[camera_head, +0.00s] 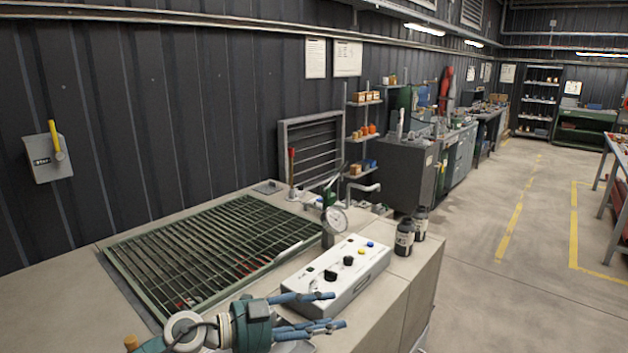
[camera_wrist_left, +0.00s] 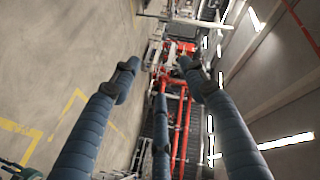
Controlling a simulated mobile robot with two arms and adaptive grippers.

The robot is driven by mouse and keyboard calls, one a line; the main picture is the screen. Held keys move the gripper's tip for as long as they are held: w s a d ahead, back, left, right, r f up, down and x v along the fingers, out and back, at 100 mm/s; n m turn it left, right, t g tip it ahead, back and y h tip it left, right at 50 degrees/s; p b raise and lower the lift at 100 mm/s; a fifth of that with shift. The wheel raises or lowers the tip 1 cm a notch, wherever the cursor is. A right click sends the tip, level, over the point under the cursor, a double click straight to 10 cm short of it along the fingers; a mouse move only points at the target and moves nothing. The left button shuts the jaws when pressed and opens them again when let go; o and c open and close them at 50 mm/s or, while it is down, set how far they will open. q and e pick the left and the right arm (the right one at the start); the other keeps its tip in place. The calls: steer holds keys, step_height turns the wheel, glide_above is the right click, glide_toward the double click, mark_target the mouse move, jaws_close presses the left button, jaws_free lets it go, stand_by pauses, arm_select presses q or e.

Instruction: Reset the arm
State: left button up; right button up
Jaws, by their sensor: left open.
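My left gripper (camera_head: 333,310) is at the bottom centre of the head view, with its blue fingers spread apart and nothing between them. It is above the front of the bench, just in front of the white control box (camera_head: 335,278) with black knobs and a few coloured buttons. In the left wrist view the same gripper (camera_wrist_left: 160,75) shows its padded fingers apart and empty, with red and grey structures far beyond them. My right gripper is in neither view.
A green grating (camera_head: 215,245) is set in the bench top. A round gauge (camera_head: 336,220) stands behind the box, and dark bottles (camera_head: 404,237) stand at the right edge. A grey switch box with a yellow lever (camera_head: 52,156) is on the wall. The floor (camera_head: 480,270) at right is open.

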arm_select(q)
step_height(320, 180, up, 6)
steer(key=r+n+t, duration=0.1)
steer(key=n+t, duration=0.4)
steer(key=t, duration=0.2)
steer(key=a+f+n+t+y, duration=0.1)
steer(key=a+n+t+y, duration=0.5)
steer(key=a+n, duration=0.3)
steer(key=s+a+f+n+g+y, duration=0.2)
steer(key=a+f+n+y, duration=0.45)
steer(key=a+f, duration=0.2)
steer(key=s+a+f+n+g+y, duration=0.1)
steer(key=s+a+f+g+y, duration=0.15)
steer(key=s+f+g, duration=0.5)
steer(key=s+a+f+n+g+y, duration=0.1)
steer(key=s+a+f+g, duration=0.15)
steer(key=s+f, duration=0.85)
steer(key=s+f+g+h, duration=0.1)
steer(key=s+f+g, duration=0.25)
steer(key=s, duration=1.05)
step_height(320, 180, down, 26)
steer(key=g+b, duration=0.1)
steer(key=b, duration=0.2)
steer(key=s+a+f+g+b, duration=0.1)
steer(key=s+a+f+b, duration=0.1)
steer(key=s+f, duration=1.6)
step_height(320, 180, down, 4)
steer(key=shift+s+a+r+m+g+b, duration=0.15)
steer(key=shift+s+a+m+g+b, duration=0.2)
steer(key=shift+a+m+b, duration=0.1)
